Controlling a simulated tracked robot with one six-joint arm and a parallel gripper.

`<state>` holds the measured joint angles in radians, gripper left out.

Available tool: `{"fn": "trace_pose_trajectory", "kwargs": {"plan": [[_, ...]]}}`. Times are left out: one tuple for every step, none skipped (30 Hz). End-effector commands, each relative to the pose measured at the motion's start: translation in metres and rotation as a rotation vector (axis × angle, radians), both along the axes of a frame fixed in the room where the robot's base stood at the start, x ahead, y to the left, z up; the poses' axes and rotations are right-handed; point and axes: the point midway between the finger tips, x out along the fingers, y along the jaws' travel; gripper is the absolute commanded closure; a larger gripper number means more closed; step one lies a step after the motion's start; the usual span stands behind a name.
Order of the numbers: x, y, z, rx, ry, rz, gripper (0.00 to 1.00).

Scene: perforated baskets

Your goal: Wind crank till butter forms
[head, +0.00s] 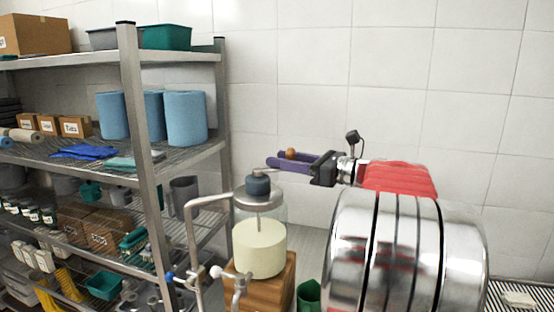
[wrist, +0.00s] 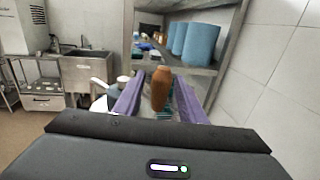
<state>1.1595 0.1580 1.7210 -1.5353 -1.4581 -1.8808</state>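A glass jar churn (head: 259,245) holds a pale cream-yellow mass, with a rod reaching down into it. The jar stands on a wooden block (head: 286,284). The crank's brown wooden handle (head: 291,153) shows upright in the wrist view (wrist: 161,89). My gripper (head: 282,160) has two purple fingers and reaches in from the right above the jar. In the wrist view the fingers (wrist: 158,80) stand on either side of the handle, with gaps showing on both sides. The crank's lower joint is hidden.
A metal shelf rack (head: 137,110) with blue paper rolls (head: 186,118) stands close on the left. A bent metal pipe with valves (head: 196,240) rises just left of the jar. A green container (head: 308,295) sits right of the block. A tiled wall (head: 310,80) closes the back.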

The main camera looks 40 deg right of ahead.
Motion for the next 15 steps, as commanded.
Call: {"fn": "trace_pose_trajectory", "kwargs": {"plan": [[0.007, 0.003, 0.0, 0.0, -0.001, 0.004, 0.63], [0.01, 0.004, 0.0, 0.0, -0.001, 0.003, 0.63], [0.013, 0.004, 0.0, 0.0, -0.001, 0.002, 0.63], [0.015, 0.005, 0.0, 0.0, -0.001, 0.001, 0.63], [0.017, 0.005, 0.0, 0.0, -0.001, 0.002, 0.63], [0.018, 0.006, 0.0, 0.0, -0.001, 0.002, 0.63], [0.019, 0.006, 0.0, 0.0, -0.001, 0.002, 0.63], [0.02, 0.007, 0.0, 0.0, -0.001, 0.002, 0.63], [0.02, 0.007, 0.0, 0.0, -0.001, 0.002, 0.63], [0.021, 0.007, 0.0, 0.0, -0.001, 0.002, 0.63], [0.021, 0.007, 0.0, 0.0, -0.001, 0.001, 0.63], [0.02, 0.007, 0.0, 0.0, -0.001, 0.001, 0.63], [0.02, 0.007, 0.0, 0.0, -0.001, 0.001, 0.63], [0.02, 0.007, 0.0, 0.0, -0.001, 0.002, 0.63], [0.02, 0.007, 0.0, 0.0, -0.001, 0.002, 0.63]]}}
